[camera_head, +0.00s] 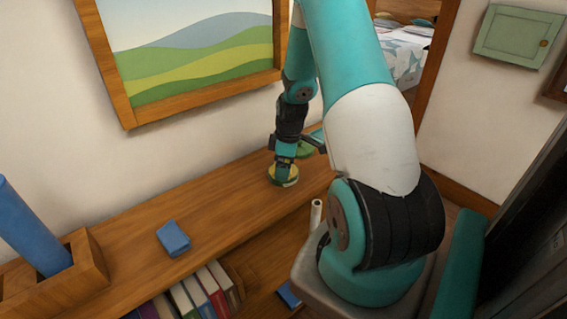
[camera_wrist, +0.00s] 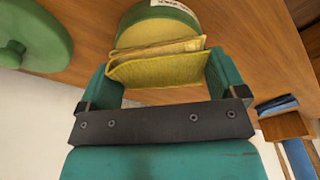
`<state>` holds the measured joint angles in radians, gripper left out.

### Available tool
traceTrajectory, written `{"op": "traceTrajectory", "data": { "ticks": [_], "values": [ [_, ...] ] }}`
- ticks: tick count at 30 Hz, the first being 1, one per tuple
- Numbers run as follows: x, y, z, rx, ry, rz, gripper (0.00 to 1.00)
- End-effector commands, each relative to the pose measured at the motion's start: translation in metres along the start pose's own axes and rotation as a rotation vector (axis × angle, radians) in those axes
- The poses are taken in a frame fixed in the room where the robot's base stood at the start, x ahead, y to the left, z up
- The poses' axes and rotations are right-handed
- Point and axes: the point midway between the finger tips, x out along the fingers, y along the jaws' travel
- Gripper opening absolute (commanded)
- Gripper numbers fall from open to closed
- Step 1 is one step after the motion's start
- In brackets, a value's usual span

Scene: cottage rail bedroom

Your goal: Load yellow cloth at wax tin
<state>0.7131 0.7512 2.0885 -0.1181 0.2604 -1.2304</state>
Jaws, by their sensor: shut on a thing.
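My gripper (camera_wrist: 163,72) is shut on a folded yellow cloth (camera_wrist: 158,68), which spans between its two teal fingers. In the head view my gripper (camera_head: 284,158) points down over the shelf top. The wax tin (camera_wrist: 160,28) is round and green, with yellow wax inside and a white label on its rim. It also shows in the head view (camera_head: 284,176), right under my gripper. The cloth's edge overlaps the wax in the wrist view; I cannot tell whether they touch. A round green lid (camera_wrist: 32,38) with a knob lies beside the tin.
The wooden shelf top (camera_head: 225,195) is clear between the tin and a blue folded item (camera_head: 173,239). A wooden holder (camera_head: 88,265) with a blue cylinder (camera_head: 32,230) stands at the left. Books (camera_head: 190,300) fill the shelf below. A framed picture (camera_head: 190,45) hangs behind.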

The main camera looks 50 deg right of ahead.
Motion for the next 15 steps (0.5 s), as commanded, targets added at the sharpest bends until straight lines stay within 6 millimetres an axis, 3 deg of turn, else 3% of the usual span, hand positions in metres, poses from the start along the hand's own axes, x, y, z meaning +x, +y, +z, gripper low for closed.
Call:
{"op": "traceTrajectory", "data": {
  "ticks": [15],
  "values": [
    [-0.04,0.0,-0.005,0.0,0.0,-0.001,0.72]
  ]
}}
